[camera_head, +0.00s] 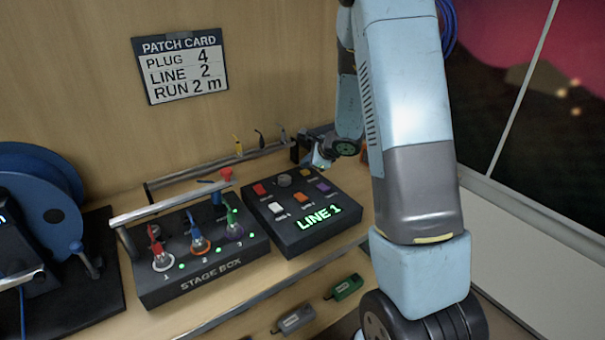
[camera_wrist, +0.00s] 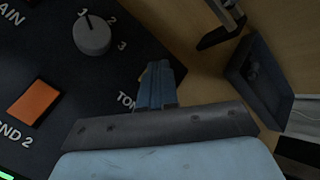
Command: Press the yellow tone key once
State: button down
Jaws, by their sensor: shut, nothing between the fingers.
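The dark control panel (camera_head: 292,240) sits on the shelf, its screen reading LINE 1. The yellow key (camera_head: 306,172) is at its back right corner in the head view. My gripper (camera_head: 319,164) is shut and empty, just right of the yellow key, over the panel's back edge. In the wrist view my shut fingers (camera_wrist: 160,70) point at the panel's edge beside a partly covered label starting "TO". A grey knob (camera_wrist: 92,34) and an orange key (camera_wrist: 33,103) also show there.
The stage box (camera_head: 200,262) with several coloured plugs stands left of the panel. Red (camera_head: 260,190), white (camera_head: 276,208) and purple (camera_head: 323,187) keys share the panel. A small dark tray (camera_wrist: 258,82) is close right of my fingers.

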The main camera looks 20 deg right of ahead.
aim_at(307, 173)
jog(key=shift+f, duration=0.1)
jog(key=shift+w+f, duration=0.15)
jog(key=shift+f, duration=0.1)
jog(key=shift+f, duration=0.4)
dwell(1.0)
jog(key=shift+r, duration=0.85)
jog(key=shift+r, duration=2.5)
